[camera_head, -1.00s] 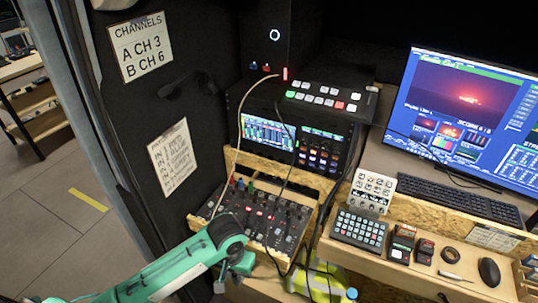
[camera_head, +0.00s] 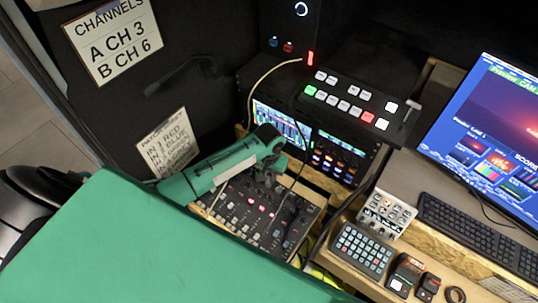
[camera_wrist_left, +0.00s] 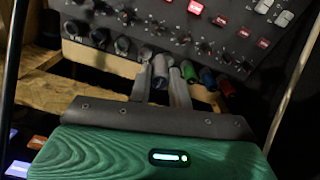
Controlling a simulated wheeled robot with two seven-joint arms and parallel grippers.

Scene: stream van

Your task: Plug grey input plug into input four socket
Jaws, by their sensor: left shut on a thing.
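The mixer (camera_head: 262,212) with sockets along its back edge stands in the middle of the head view. It also shows in the left wrist view (camera_wrist_left: 200,30). My left gripper (camera_head: 270,168) is at the mixer's back edge, below the small screens. In the left wrist view, its fingers (camera_wrist_left: 161,80) are shut around a grey plug (camera_wrist_left: 161,65) in the row at that edge. Green (camera_wrist_left: 190,72), blue (camera_wrist_left: 207,79) and red (camera_wrist_left: 226,87) plugs sit beside it. I cannot tell whether the grey plug is seated, nor read the socket number. My right gripper is out of view.
A switcher (camera_head: 350,100) sits on a rack behind the mixer. A patch sheet (camera_head: 167,142) hangs on the left wall, partly covered by my arm. A pale cable (camera_head: 262,75) arcs down behind the gripper. A button pad (camera_head: 362,250) and keyboard (camera_head: 480,235) lie to the right.

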